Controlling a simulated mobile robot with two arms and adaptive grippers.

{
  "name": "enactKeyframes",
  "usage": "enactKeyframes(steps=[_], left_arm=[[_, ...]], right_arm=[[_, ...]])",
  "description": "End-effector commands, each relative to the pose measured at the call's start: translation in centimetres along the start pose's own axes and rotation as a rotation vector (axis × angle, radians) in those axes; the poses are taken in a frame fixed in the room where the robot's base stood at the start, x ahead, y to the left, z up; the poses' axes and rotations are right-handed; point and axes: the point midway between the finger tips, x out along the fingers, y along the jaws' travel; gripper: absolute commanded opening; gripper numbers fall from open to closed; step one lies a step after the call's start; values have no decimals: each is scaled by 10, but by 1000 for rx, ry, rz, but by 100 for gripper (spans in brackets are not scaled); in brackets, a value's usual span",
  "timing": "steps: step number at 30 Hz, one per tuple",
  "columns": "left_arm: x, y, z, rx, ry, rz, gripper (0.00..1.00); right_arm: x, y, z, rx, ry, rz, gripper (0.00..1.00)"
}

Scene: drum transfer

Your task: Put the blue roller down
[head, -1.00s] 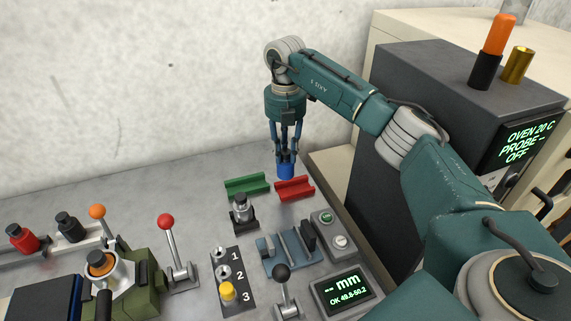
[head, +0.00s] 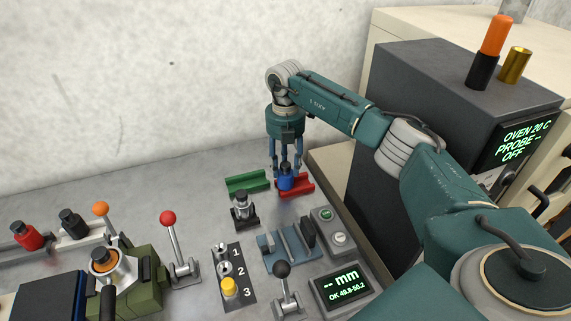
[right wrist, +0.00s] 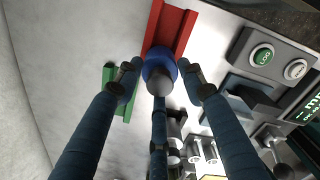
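The blue roller (head: 286,181) stands at the red V-shaped cradle (head: 304,186), its grey end pointing up. In the right wrist view the roller (right wrist: 159,70) shows end-on over the near end of the red cradle (right wrist: 172,28). Whether it fully rests in the groove cannot be told. My right gripper (head: 286,178) is above and around the roller. My left gripper is out of view.
A green cradle (head: 247,181) lies just left of the red one. A black-based grey knob (head: 241,208), a blue gauge fixture (head: 288,247) and a button box (head: 331,229) stand in front. The dark oven (head: 430,100) is at the right.

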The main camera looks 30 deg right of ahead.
Motion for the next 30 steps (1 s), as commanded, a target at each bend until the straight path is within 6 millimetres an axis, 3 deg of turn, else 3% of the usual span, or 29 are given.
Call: enactKeyframes(steps=[11, 14, 24, 30], left_arm=[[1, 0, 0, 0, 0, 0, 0], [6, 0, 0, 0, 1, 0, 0], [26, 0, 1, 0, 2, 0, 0], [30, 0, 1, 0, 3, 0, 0]], right_arm=[[-6, 0, 0, 0, 0, 0, 42], [-20, 1, 1, 0, -1, 4, 42], [-92, 1, 0, 0, -1, 3, 42], [-117, 0, 0, 1, 0, 1, 42]])
